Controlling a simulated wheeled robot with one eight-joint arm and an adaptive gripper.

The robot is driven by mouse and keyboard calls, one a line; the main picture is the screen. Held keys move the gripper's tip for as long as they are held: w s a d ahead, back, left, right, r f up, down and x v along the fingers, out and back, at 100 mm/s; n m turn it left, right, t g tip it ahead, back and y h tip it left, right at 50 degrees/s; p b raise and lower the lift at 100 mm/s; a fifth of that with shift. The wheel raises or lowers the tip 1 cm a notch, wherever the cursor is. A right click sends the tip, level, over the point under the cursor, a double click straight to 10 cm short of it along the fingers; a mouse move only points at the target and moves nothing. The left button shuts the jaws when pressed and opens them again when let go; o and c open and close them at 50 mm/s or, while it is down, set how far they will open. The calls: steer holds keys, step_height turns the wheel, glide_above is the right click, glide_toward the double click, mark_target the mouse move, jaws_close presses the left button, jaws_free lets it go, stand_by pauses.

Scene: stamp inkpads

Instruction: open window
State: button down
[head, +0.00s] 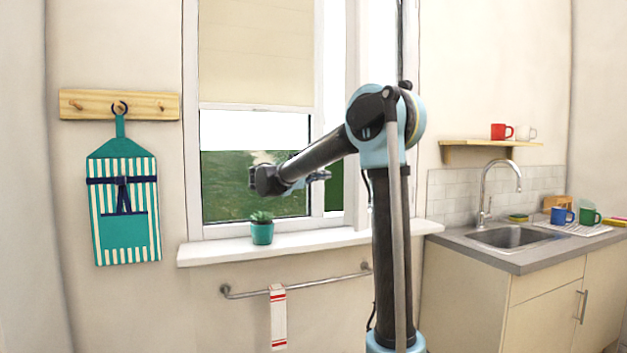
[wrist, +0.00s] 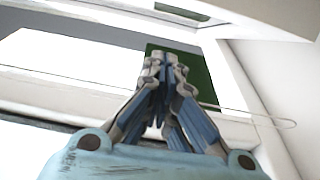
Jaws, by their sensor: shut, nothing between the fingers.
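The window (head: 192,130) has a white frame, and its left pane is half covered by a cream blind (head: 255,50). Green ground shows through the glass below the blind. A white upright part of the window stands right of that pane, partly hidden behind my arm; I cannot tell whether it is ajar. My gripper (head: 319,176) is in front of the window, right of the left pane and above the sill. In the wrist view my gripper (wrist: 165,62) is shut and empty, its fingers pointing toward white framing and a green patch. No window handle is clearly visible.
A white sill (head: 215,252) carries a small potted plant (head: 262,230). Below it runs a towel rail (head: 245,294) with a towel (head: 278,318). An apron (head: 125,210) hangs at left. A sink counter (head: 470,250) and shelf (head: 475,143) are at right. A thin pale line (wrist: 250,112) crosses the wrist view.

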steer(key=s+d, duration=0.1)
steer(key=d, duration=0.5)
steer(key=shift+s, duration=0.15)
stand_by(0.3)
